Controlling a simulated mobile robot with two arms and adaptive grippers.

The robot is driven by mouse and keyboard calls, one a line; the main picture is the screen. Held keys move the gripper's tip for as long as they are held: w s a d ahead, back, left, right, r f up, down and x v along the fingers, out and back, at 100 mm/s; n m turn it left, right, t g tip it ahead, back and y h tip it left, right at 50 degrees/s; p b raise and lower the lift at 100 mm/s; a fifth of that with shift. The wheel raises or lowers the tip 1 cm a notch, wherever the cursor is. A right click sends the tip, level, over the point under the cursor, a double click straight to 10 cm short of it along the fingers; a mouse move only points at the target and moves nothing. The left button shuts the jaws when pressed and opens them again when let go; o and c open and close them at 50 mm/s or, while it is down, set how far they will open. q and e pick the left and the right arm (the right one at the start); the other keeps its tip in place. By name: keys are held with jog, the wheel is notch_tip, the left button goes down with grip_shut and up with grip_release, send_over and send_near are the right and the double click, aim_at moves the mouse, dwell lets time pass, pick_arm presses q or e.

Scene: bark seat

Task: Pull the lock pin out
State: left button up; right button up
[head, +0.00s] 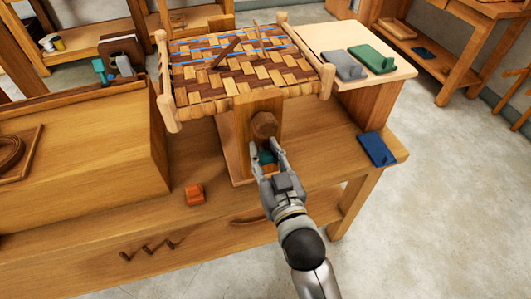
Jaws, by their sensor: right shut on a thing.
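A woven bark seat (205,82) in a pale wood frame is mounted on a wooden stand (241,127) on the workbench. A brown faceted knob (264,125) sits on the stand's front. My right gripper (267,150) is just below the knob, at the stand's front, with its fingers closed around a small teal piece (266,157), which looks like the lock pin. The fingers hide most of it, and I cannot tell how far it sits in the stand. My left gripper is not in view.
An orange block (194,194) lies on the workbench (150,222) left of my right gripper. A blue piece (377,149) lies at the bench's right corner. Grey (344,65) and green (373,58) pieces lie on a raised board behind it. A large wooden box (85,150) fills the left.

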aim_at(267, 159)
grip_shut()
jog(key=shift+p+v, duration=0.85)
jog(key=shift+v, duration=0.5)
jog(key=shift+w+f, duration=0.1)
jog(key=o, duration=0.7)
grip_release()
jog(key=o, duration=0.3)
jog(key=shift+s, duration=0.2)
jog(key=shift+o, duration=0.2)
jog(key=v, duration=1.2)
